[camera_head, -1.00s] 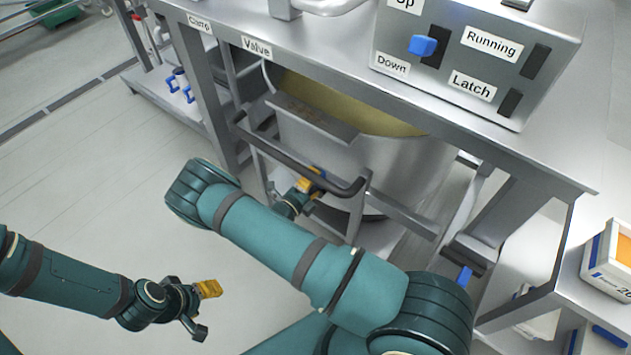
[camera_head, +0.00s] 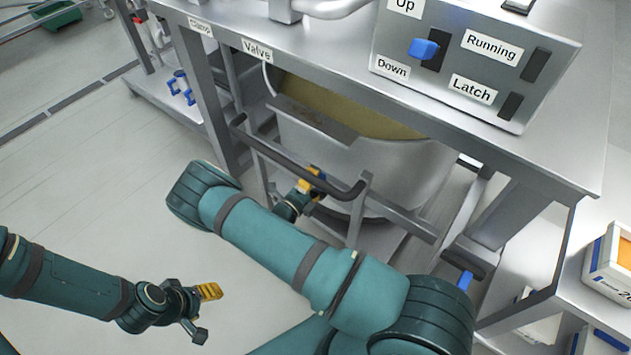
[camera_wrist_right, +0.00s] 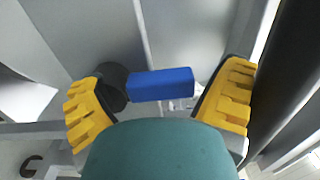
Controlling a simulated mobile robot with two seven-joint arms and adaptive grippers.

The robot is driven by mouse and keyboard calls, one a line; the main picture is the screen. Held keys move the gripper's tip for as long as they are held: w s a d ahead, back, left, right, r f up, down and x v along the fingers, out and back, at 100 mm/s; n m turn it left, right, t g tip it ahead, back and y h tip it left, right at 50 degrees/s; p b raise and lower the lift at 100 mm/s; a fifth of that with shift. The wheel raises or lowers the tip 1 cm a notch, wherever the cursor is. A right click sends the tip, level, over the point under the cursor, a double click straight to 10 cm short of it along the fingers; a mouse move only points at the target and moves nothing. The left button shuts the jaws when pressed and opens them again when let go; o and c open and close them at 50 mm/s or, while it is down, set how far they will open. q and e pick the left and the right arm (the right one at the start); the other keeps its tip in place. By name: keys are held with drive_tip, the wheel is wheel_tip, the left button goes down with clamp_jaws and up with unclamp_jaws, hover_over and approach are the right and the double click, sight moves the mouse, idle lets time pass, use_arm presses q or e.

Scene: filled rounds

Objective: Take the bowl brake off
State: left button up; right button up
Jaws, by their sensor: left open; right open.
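The large steel bowl (camera_head: 335,158) stands under the table on a frame with a dark push handle (camera_head: 290,160). A blue block (camera_wrist_right: 160,84), which looks like the brake's lever, shows in the right wrist view. My right gripper (camera_wrist_right: 158,104) is open, with its yellow fingers on either side of the block and a gap at each end. My left gripper (camera_head: 204,313) is open and empty over the floor at lower left.
The steel table carries a control box (camera_head: 475,60) with a blue switch and labels. A table leg (camera_head: 203,95) stands left of the bowl. A shelf with boxes (camera_head: 607,262) is at the right. The floor at left is clear.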

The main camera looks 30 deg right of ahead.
drive_tip(key=v, duration=0.8)
drive_tip(key=shift+r, duration=0.1)
drive_tip(key=shift+a, duration=0.15)
